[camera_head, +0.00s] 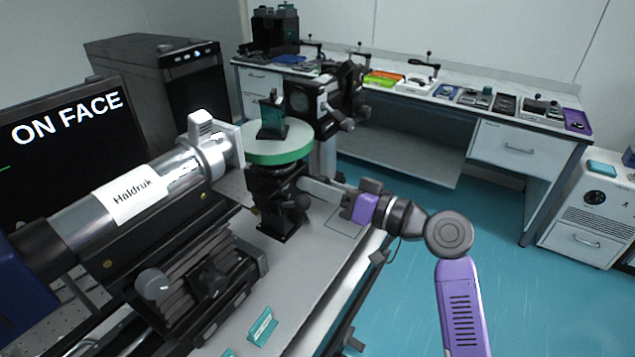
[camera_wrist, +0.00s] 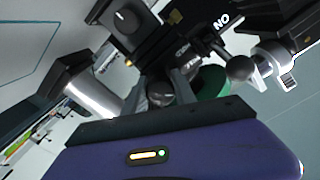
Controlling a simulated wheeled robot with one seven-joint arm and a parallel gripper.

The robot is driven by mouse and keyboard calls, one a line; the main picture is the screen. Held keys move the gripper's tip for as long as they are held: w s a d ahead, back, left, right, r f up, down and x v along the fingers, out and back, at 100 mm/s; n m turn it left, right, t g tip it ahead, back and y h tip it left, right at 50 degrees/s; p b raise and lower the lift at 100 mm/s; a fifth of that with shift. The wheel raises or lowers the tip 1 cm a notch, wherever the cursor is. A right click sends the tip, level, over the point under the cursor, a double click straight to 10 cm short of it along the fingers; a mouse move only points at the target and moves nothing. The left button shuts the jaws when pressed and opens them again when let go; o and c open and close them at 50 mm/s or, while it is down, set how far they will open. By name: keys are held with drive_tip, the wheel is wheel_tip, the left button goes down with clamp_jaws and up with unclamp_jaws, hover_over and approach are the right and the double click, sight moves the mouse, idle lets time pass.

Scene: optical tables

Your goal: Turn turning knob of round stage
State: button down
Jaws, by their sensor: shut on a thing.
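The round stage has a green disc top (camera_head: 279,152) on a black mount (camera_head: 275,190), standing on the near optical table. A small dark green block (camera_head: 272,118) stands upright on the disc. My gripper (camera_head: 304,184) reaches in from the right, with its pale fingers at the right side of the black mount below the disc. It is shut on the stage's turning knob (camera_wrist: 160,94), which shows between the fingers in the wrist view; the fingers partly hide it. The green of the disc (camera_wrist: 212,80) shows just behind them.
A large silver cylinder labelled Haldruk (camera_head: 135,195) lies close left of the stage on a black mount. A black optical mount (camera_head: 318,100) stands behind it. A teal card (camera_head: 262,325) lies on the near table (camera_head: 300,265). A far bench (camera_head: 500,125) holds several small items. Open blue floor lies to the right.

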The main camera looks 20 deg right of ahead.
drive_tip(key=c, duration=1)
unclamp_jaws()
drive_tip(key=b+v, duration=0.1)
drive_tip(key=v, duration=0.7)
